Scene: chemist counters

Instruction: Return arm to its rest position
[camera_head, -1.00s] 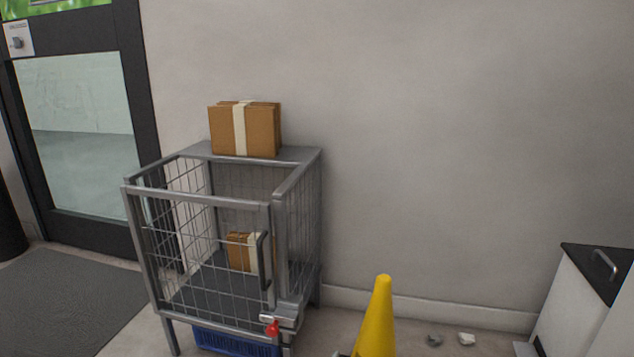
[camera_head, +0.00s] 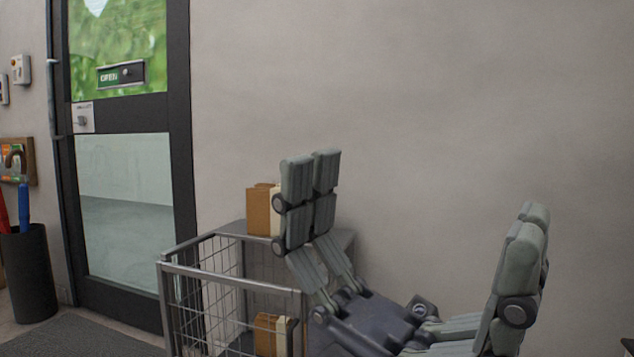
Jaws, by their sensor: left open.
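My left gripper (camera_head: 412,205) is large in the lower middle and right of the head view, close to the camera. Its grey-green padded fingers stand wide apart with nothing between them. It hides the right part of the wire cage cart (camera_head: 225,270) and part of a brown box (camera_head: 259,210) on the cart's top shelf. My right gripper is not in view.
Another brown box (camera_head: 265,335) sits inside the cart. A glass door (camera_head: 125,215) with a dark frame stands at left. A dark bin (camera_head: 28,275) stands at the far left beside a grey mat (camera_head: 75,338). The wall behind is bare.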

